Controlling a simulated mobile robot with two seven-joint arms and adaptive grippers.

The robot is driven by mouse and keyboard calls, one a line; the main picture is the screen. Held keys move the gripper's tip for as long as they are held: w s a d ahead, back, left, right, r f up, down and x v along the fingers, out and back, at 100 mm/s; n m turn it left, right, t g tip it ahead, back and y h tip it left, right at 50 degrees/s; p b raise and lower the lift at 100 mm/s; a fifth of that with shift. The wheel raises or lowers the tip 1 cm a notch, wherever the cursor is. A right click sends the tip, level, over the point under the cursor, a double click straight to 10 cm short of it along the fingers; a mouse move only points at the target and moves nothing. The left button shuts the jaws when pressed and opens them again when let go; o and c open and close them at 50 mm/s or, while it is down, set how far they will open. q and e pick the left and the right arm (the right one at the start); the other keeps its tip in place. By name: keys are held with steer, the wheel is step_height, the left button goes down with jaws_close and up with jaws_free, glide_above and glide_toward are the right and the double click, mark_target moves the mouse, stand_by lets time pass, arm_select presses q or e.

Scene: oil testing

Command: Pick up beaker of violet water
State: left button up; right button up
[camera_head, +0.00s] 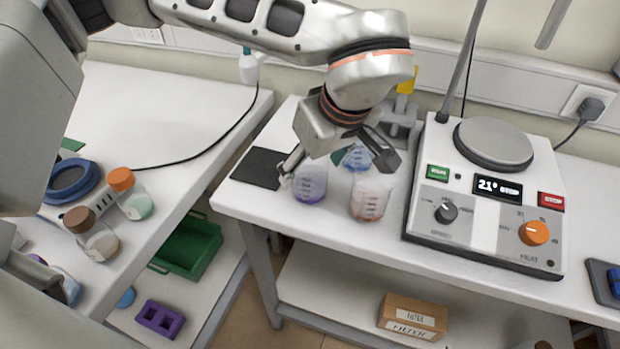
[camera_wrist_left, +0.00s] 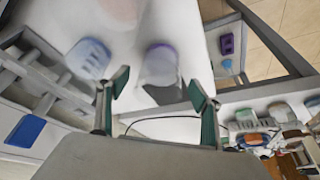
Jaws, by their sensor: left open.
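The beaker of violet water (camera_head: 311,185) is clear with a violet layer at its bottom. It stands upright near the front left of the right-hand table (camera_head: 247,212). A beaker of blue liquid (camera_head: 352,160) stands behind it to the right, and a beaker of reddish liquid (camera_head: 371,197) stands to its right. My left gripper (camera_head: 338,163) is open above the beakers and partly hides them. In the left wrist view, the violet beaker (camera_wrist_left: 160,66) lies ahead between the open fingers (camera_wrist_left: 158,90), apparently not gripped. The blue beaker (camera_wrist_left: 90,60) is outside the left finger.
A hotplate device (camera_head: 487,200) reading 21° stands to the right. A black pad (camera_head: 259,168) lies at the table's left edge. The left-hand table (camera_head: 190,98) holds orange-capped (camera_head: 135,203) and brown-capped bottles (camera_head: 97,241). A green crate (camera_head: 187,247) sits lower between the tables.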

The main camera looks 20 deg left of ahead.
arm_select(q)
steer(key=x, duration=0.3)
steer(key=shift+w+a+f, duration=0.1)
steer(key=shift+f, duration=0.05)
steer(key=c, duration=1.4)
